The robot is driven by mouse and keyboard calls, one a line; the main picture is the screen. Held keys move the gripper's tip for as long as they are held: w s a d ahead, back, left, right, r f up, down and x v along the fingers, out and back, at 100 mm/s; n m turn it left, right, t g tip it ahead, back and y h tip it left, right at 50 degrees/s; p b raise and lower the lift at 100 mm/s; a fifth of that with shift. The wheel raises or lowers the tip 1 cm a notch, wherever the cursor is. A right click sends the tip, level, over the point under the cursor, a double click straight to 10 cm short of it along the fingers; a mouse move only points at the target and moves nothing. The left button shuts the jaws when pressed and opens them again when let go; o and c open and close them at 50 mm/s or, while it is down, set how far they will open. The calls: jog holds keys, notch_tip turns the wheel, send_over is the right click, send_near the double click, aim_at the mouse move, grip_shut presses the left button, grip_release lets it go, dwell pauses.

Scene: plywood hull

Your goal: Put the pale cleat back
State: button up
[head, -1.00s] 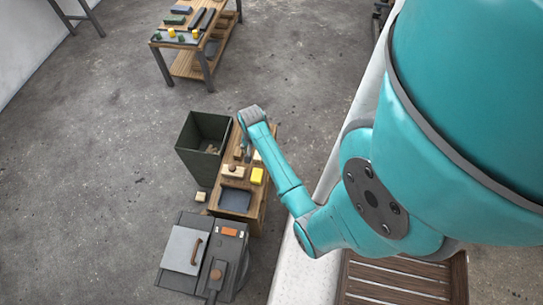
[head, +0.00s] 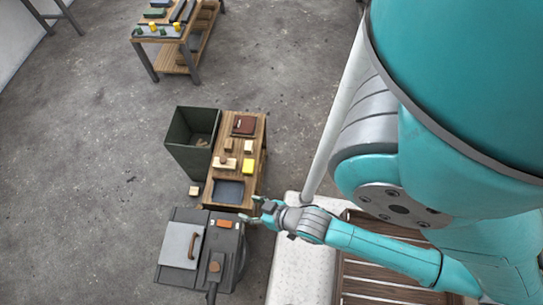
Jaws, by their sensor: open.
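Several pale wooden pieces show in the head view, and I cannot tell for sure which is the pale cleat. One pale block (head: 248,147) lies on the right of the small wooden bench (head: 219,177). A longer pale piece (head: 224,163) with a small knob-like part on it lies left of the yellow block (head: 249,166). Another pale block (head: 194,190) lies on the floor left of the bench. My gripper (head: 250,209) is open and empty, with its fingers pointing left near the bench's front right corner, apart from all these pieces.
A dark open bin (head: 180,150) stands against the bench's left side, with scraps inside. A dark tray (head: 229,191) and a red-brown item (head: 244,125) are on the bench. A grey machine (head: 182,243) stands in front. A second table (head: 166,50) stands far back; floor between is clear.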

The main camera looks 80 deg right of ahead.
jog(key=s+a+r+n+t+y, duration=0.1)
jog(key=s+a+r+n+t, duration=0.1)
jog(key=r, duration=0.7)
jog(key=s+a+r+n+t+y, duration=0.1)
jog(key=s+a+r+n+t, duration=0.1)
jog(key=r, duration=0.7)
jog(key=s+a, duration=0.1)
jog(key=s, duration=0.1)
jog(key=shift+s+r+n+t+y, duration=0.2)
jog(key=shift+s+n+t+y, duration=0.1)
jog(key=shift+s+n+t, duration=0.1)
